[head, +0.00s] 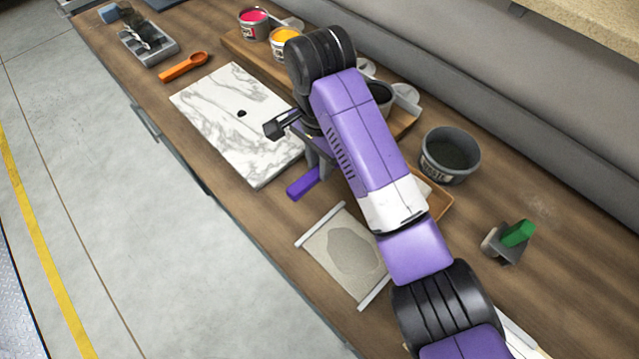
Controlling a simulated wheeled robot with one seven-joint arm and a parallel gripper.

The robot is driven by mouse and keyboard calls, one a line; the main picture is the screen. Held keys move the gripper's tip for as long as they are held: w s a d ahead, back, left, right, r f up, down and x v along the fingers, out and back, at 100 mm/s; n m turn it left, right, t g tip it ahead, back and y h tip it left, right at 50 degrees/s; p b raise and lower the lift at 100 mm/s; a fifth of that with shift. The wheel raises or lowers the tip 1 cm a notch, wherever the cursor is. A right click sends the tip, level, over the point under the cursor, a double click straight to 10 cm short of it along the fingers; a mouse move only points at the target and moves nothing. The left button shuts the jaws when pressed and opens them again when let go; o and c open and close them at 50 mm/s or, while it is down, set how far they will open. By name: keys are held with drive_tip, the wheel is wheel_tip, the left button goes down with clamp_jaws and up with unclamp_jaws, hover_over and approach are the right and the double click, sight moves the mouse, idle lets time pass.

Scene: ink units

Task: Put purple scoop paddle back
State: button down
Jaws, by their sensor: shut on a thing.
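The purple scoop paddle (303,184) shows as a flat purple end just below my gripper, beside the right edge of the marble slab. My gripper (314,168) is shut on it. My own arm hides much of the grip and the rest of the paddle. I cannot tell whether the paddle touches the table or hangs a little above it.
The marble slab (230,120) bears a small dark spot of ink (241,113). An orange scoop (184,67) lies beyond it. Ink tins (285,44) stand on a wooden board at the back. A grey waste tub (450,168), a screen frame (345,255) and a green-handled tool (517,234) lie nearer.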

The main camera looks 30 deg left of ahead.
sight(319, 189)
drive_tip(key=shift+f, duration=2.9)
drive_tip(key=shift+f, duration=0.1)
drive_tip(key=c, duration=1.3)
unclamp_jaws()
drive_tip(key=shift+o, duration=0.2)
drive_tip(key=shift+r, duration=0.6)
wheel_tip(319, 189, up, 11)
drive_tip(key=p, duration=0.4)
drive_tip(key=shift+p, duration=0.3)
drive_tip(key=shift+a, duration=0.1)
